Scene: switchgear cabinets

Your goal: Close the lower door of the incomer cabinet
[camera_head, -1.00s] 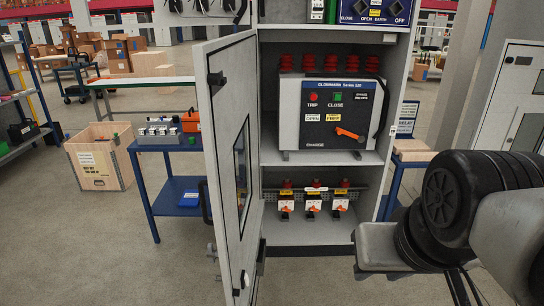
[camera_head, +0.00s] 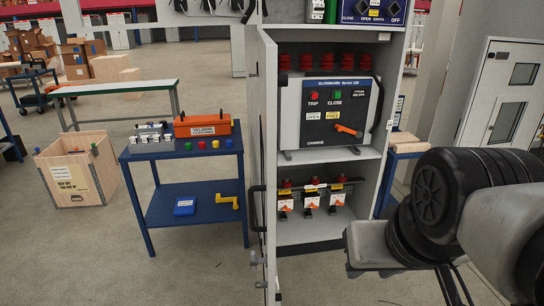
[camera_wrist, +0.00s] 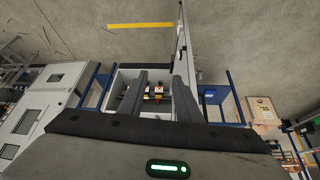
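The incomer cabinet (camera_head: 336,232) stands in the middle of the head view, its lower compartment open. Its lower door (camera_head: 269,140) stands out from the left side, seen almost edge-on. A black handle (camera_head: 256,208) sticks out from the door's left side. In the wrist view the door (camera_wrist: 181,45) shows as a thin panel running up from the cabinet's open box. My gripper (camera_wrist: 158,82) is open and empty, with two dark fingers apart in front of the cabinet opening. It does not appear to touch the door. The fingers are out of the head view.
A blue table (camera_head: 165,215) with an orange toolbox (camera_head: 205,128) stands close left of the door. A wooden crate (camera_head: 75,170) is farther left. A grey cabinet (camera_head: 500,95) stands at the right. Open floor lies in front of the blue table.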

